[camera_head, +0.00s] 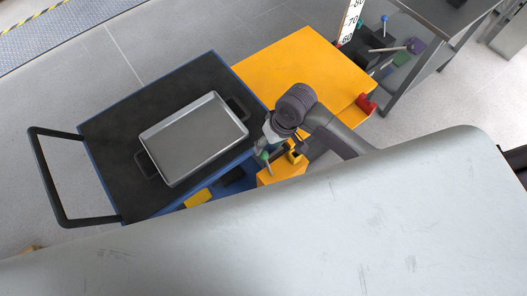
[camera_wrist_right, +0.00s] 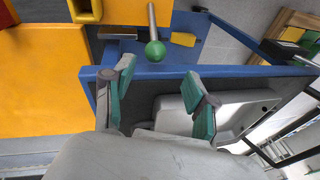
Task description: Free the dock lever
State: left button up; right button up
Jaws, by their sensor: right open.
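The dock lever is a metal rod with a green ball knob (camera_wrist_right: 154,51), standing out from the orange dock in the right wrist view. In the head view its green knob (camera_head: 264,155) shows beside the cart's right end, close to my right gripper (camera_head: 269,138). In the right wrist view my right gripper (camera_wrist_right: 158,75) is open, with its green-padded fingers apart. The knob appears between and just beyond the fingertips, with nothing held. Whether a finger touches the knob I cannot tell. My left gripper is not in view.
A blue-edged cart (camera_head: 105,135) with a dark top carries a metal tray (camera_head: 195,137) with black handles. An orange table (camera_head: 305,65) adjoins it on the right. A red part (camera_head: 367,104) sits at its edge. Grey floor (camera_head: 150,45) is clear beyond the cart.

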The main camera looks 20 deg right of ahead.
aim_at(265, 153)
notch_tip(265, 153, up, 5)
jog(key=w+d+g, duration=0.1)
jog(key=shift+h, duration=0.3)
jog(key=f, duration=0.4)
jog(key=a+f, duration=0.1)
jog(key=f, duration=0.3)
jog(key=a+f, duration=0.1)
jog(key=f, duration=0.4)
jog(key=shift+s+a+p, duration=0.15)
jog(key=shift+p, duration=0.15)
jog(key=shift+c, duration=0.2)
grip_shut()
